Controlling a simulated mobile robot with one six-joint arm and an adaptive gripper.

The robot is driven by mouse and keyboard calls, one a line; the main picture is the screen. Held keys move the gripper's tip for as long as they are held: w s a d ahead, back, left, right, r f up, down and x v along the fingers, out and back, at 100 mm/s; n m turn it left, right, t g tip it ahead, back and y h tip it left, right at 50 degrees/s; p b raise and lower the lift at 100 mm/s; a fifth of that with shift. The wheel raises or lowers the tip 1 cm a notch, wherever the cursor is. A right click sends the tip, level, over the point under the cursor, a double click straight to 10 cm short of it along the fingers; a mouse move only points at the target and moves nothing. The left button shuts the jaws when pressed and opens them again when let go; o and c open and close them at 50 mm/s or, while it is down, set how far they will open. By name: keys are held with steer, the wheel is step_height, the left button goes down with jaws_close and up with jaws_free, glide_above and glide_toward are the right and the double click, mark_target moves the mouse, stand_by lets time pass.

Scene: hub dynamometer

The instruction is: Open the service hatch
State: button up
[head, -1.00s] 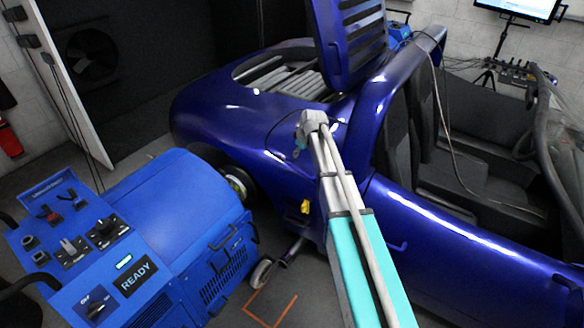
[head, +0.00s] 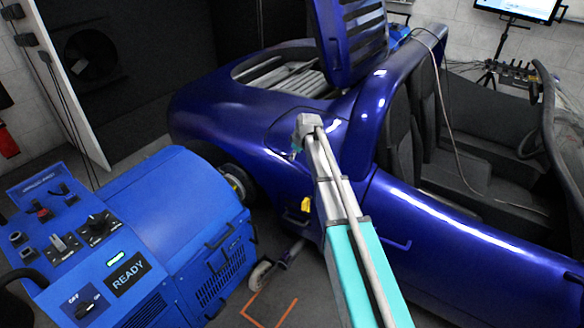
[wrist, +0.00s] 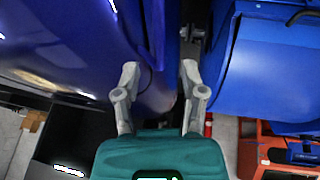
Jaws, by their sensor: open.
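A blue car (head: 225,105) fills the middle and right of the head view. Its slatted rear cover (head: 328,45) stands raised over the open rear bay (head: 285,75). I cannot tell for sure which panel is the service hatch; a seam line runs on the rear side of the body near my arm's end. My gripper (wrist: 160,75) is open and empty in the wrist view, its two grey fingers apart. The car's blue side (wrist: 70,45) lies beyond and left of the fingers. In the head view the gripper is mostly hidden behind my arm's end. Contact with the car cannot be told.
A blue dynamometer unit (head: 165,215) with a control panel and "READY" display stands close to the rear wheel, at left; its blue casing (wrist: 265,70) is at right in the wrist view.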

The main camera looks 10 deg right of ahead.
mark_target(293, 162)
steer(key=shift+b+x, duration=3.05)
steer(key=shift+x, duration=0.65)
jaws_close()
